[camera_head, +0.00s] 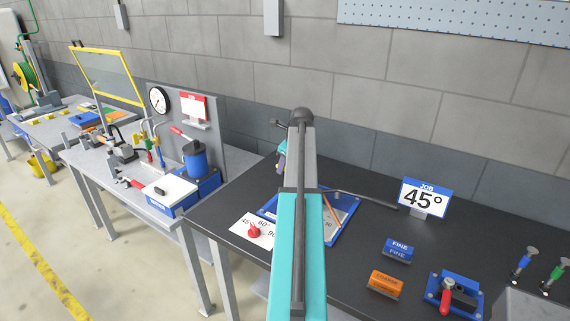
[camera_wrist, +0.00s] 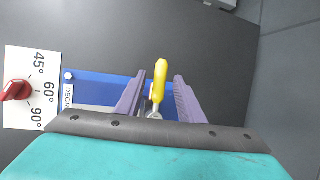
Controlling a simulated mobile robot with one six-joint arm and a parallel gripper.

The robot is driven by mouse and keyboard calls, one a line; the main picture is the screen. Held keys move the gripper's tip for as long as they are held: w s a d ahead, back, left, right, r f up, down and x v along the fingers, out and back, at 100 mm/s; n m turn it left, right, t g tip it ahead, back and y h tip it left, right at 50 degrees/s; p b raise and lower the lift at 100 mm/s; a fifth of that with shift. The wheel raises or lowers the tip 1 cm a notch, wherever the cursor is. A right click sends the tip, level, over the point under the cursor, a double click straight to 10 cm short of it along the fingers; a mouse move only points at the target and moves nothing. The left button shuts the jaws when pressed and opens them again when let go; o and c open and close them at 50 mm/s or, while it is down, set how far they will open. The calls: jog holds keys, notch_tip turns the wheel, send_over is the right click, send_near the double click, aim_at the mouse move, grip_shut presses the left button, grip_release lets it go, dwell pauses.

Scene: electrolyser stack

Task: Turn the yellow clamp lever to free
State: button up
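The yellow clamp lever (camera_wrist: 160,76) shows in the wrist view, between the two purple fingers of my gripper (camera_wrist: 159,82). A gap shows on each side of it, so the gripper is open around or just above the lever. The lever's lower end meets a small metal part near the gripper's dark edge. It belongs near a blue board (camera_wrist: 95,76), which also shows in the head view (camera_head: 351,205). In the head view my arm hides the lever, and only a bit of my gripper (camera_head: 281,161) shows.
A white angle card (camera_head: 245,222) with a red knob (camera_head: 254,231) lies left of the blue board. A "45°" sign (camera_head: 424,198), a blue "FINE" block (camera_head: 398,251), an orange block (camera_head: 385,284) and a red-handled clamp (camera_head: 446,297) stand to the right on the dark bench.

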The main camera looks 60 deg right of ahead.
jog(key=shift+c, duration=0.3)
grip_shut()
